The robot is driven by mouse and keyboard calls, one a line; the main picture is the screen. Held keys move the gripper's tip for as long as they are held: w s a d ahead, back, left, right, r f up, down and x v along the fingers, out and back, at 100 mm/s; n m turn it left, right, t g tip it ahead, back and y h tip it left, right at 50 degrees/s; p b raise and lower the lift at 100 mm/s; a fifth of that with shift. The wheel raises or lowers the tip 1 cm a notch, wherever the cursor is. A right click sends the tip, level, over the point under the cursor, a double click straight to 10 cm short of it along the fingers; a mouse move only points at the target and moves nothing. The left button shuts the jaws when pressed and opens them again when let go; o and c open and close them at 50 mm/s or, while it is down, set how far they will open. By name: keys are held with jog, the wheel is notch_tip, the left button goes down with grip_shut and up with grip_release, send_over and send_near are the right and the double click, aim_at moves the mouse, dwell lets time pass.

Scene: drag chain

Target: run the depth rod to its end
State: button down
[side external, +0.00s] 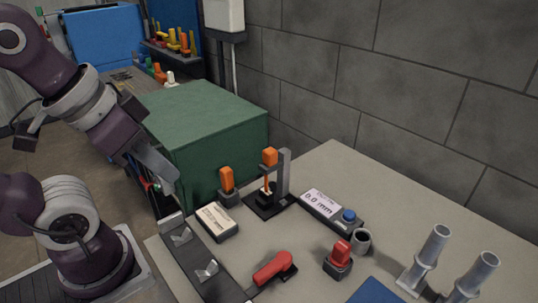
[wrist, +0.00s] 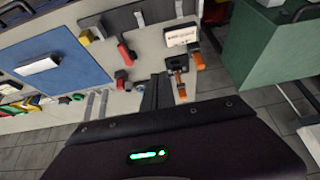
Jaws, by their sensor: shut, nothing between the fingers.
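The depth gauge is a black stand with a grey upright (side external: 284,172) on the bench, close to the green box. An orange-topped rod (side external: 269,157) stands upright beside the upright, above a dark block on the base. An orange handle (wrist: 181,88) shows near it in the wrist view. The display box (side external: 321,204) to its right reads 0.0 mm. My gripper (side external: 172,184) is shut and empty, off the bench's left edge and left of the stand, apart from it. Its shut fingers (wrist: 155,94) show in the wrist view.
A second orange handle (side external: 226,180) stands in a black holder left of the gauge. A labelled box (side external: 217,221), red lever (side external: 272,267), red switch (side external: 340,252) and grey tubes (side external: 432,255) are on the bench. The large green box (side external: 207,135) stands behind, near my gripper.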

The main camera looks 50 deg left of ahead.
jog(key=c, duration=2.2)
grip_release()
jog(key=c, duration=1.8)
grip_release()
jog(key=shift+w+r, duration=0.1)
jog(key=shift+w, duration=0.05)
jog(key=o, duration=0.6)
jog(key=shift+g, duration=0.7)
jog(key=w, duration=0.2)
jog(key=w+r, duration=0.1)
jog(key=w, duration=0.1)
jog(key=w+r, duration=0.1)
jog(key=w, duration=0.1)
jog(key=shift+a+r, duration=0.2)
jog(key=shift+a, duration=0.1)
jog(key=shift+o, duration=0.2)
jog(key=g, duration=0.4)
send_over(270, 150)
jog(key=f, duration=0.6)
jog(key=shift+s, duration=0.25)
jog(key=f, duration=0.6)
jog(key=shift+w+f, duration=0.25)
jog(key=shift+f, duration=0.6)
grip_shut()
jog(key=shift+r, duration=0.1)
